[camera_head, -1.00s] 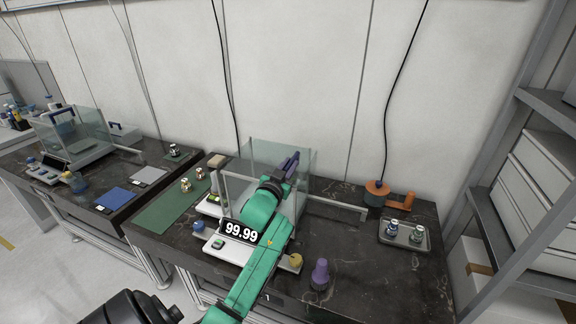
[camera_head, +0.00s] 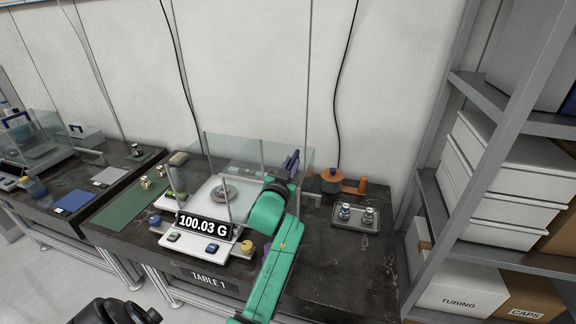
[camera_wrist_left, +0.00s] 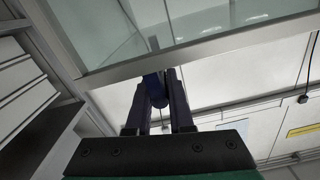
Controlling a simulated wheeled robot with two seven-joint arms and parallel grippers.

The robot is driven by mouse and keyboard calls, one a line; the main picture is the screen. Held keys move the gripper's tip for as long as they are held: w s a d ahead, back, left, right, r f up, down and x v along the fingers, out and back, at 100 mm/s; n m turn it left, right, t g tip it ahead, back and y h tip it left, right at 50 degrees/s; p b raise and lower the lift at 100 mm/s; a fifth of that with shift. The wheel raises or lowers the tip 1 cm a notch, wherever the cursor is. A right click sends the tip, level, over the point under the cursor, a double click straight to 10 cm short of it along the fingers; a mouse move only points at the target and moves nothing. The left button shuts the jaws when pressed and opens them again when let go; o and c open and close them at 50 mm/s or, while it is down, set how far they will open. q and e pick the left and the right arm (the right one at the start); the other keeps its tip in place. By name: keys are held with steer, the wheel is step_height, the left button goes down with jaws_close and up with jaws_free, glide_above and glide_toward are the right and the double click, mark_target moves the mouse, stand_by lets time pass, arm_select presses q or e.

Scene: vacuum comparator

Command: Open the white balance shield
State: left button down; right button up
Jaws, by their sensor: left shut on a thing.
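The white balance (camera_head: 198,245) stands on Table 1 with its display (camera_head: 203,226) reading 100.03 G. A round metal weight (camera_head: 223,192) sits on its pan. The clear glass shield (camera_head: 232,148) rises around the pan. My left gripper (camera_head: 291,162) is at the right side of the shield, its dark purple fingers upright. In the left wrist view the fingers (camera_wrist_left: 158,85) are shut on a blue handle (camera_wrist_left: 151,80), just below a metal-framed glass pane (camera_wrist_left: 190,30). The handle is hidden in the head view.
A tray (camera_head: 355,226) with two small metal weights and an orange device (camera_head: 338,182) stand to the right. A yellow knob (camera_head: 247,246) is at the balance's front right. A green mat (camera_head: 128,204) lies to the left. A grey shelf (camera_head: 455,165) bounds the right side.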

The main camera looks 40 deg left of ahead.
arm_select(q)
steer(key=shift+f, duration=0.1)
arm_select(e)
steer(key=shift+d, duration=0.15)
arm_select(q)
steer(key=c, duration=0.8)
jaws_free()
arm_select(e)
steer(key=shift+d, duration=0.2)
steer(key=shift+d, duration=0.1)
arm_select(q)
steer(key=b+v, duration=0.3)
steer(key=v, duration=1.1)
steer(key=shift+s+b, duration=0.25)
steer(key=shift+b, duration=0.05)
arm_select(e)
step_height(320, 180, down, 4)
steer(key=shift+r, duration=0.2)
arm_select(q)
steer(key=shift+d, duration=0.15)
